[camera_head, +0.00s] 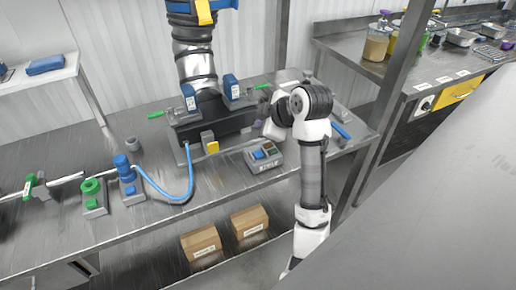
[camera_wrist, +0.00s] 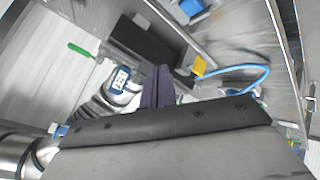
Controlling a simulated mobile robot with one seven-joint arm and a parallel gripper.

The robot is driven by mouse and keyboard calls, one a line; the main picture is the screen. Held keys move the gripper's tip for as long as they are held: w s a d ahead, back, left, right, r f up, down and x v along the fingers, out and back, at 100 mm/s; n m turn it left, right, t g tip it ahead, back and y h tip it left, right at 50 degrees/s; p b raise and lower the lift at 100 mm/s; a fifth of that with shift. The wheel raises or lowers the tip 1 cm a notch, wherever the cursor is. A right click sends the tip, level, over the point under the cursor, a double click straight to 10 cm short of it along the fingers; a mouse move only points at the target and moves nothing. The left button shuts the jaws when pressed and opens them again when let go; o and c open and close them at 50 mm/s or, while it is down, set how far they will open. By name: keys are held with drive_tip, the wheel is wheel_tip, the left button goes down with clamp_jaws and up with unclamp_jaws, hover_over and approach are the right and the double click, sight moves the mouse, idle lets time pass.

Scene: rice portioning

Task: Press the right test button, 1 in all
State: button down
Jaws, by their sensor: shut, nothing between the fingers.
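Two blue instrument boxes stand on the black manifold (camera_head: 218,126), a left one (camera_head: 189,96) and a right one (camera_head: 231,87). A blue instrument with a white face (camera_wrist: 120,80) shows in the wrist view, near a green handle; I cannot make out a test button on it. My gripper (camera_wrist: 157,72) shows there as dark fingers pressed together, empty, just right of that instrument in the picture. Whether they touch anything is unclear.
A grey box with a blue top (camera_head: 263,156) sits in front of the manifold, near a yellow tag (camera_head: 212,147). A blue hose (camera_head: 175,197) loops left to a blue fitting (camera_head: 123,167). Two cardboard boxes (camera_head: 201,242) lie below.

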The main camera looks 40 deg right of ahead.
sight(261, 156)
wheel_tip(261, 156, down, 8)
drive_tip(key=b, duration=0.5)
drive_tip(key=shift+r, duration=0.15)
idle(1.6)
drive_tip(key=shift+f+b, duration=0.35)
drive_tip(key=shift+f, duration=0.05)
drive_tip(key=shift+f+b, duration=0.45)
drive_tip(key=shift+f, duration=0.05)
idle(0.6)
drive_tip(key=shift+r+p, duration=0.65)
drive_tip(key=shift+r, duration=0.3)
drive_tip(key=shift+r+p, duration=1.8)
drive_tip(key=shift+r, duration=0.7)
